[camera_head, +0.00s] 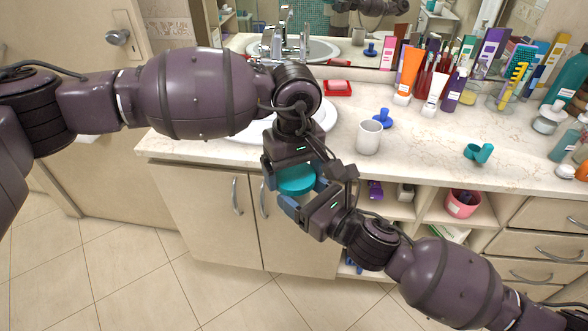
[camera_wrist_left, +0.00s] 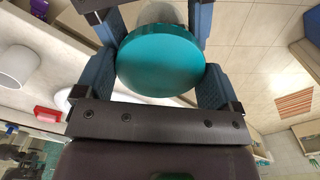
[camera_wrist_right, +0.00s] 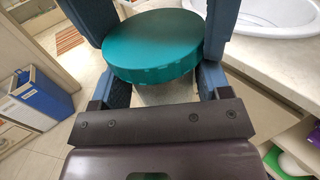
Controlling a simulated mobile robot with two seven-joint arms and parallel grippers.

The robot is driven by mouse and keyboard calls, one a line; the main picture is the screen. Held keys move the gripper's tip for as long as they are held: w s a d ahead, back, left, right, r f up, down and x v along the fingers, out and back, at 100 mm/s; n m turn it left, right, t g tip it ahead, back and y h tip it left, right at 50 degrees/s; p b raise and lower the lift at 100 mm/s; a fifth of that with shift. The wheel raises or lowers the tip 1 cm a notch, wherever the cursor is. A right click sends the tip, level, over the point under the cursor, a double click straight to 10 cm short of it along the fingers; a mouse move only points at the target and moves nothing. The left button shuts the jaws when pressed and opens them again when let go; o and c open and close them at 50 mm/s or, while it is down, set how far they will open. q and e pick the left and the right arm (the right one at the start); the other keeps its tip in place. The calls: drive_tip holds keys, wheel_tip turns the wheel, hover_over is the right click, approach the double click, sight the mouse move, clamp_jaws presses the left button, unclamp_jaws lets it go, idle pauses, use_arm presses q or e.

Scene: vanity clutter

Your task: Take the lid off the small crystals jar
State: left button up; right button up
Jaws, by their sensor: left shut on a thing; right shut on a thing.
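The small crystals jar is held in the air in front of the counter, between my two grippers. Its round teal lid (camera_head: 296,180) also shows in the left wrist view (camera_wrist_left: 160,62) and the right wrist view (camera_wrist_right: 153,46). The pale jar body (camera_wrist_right: 165,92) shows under the lid in the right wrist view; I see no clear gap between them. My left gripper (camera_head: 293,172) is shut on the lid, with fingers at both sides. My right gripper (camera_head: 306,195) is shut on the jar body below. The jar's contents are hidden.
The counter (camera_head: 420,140) behind holds a white cup (camera_head: 369,137), a blue stopper-like piece (camera_head: 383,118), a teal piece (camera_head: 478,153) and several tubes and bottles. A sink (camera_head: 325,115) lies behind my left gripper. Open shelves hold a pink bin (camera_head: 462,205). Floor space below is clear.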

use_arm(q)
drive_tip(key=shift+n, duration=0.7)
drive_tip(key=o, duration=0.8)
drive_tip(key=shift+c, duration=0.2)
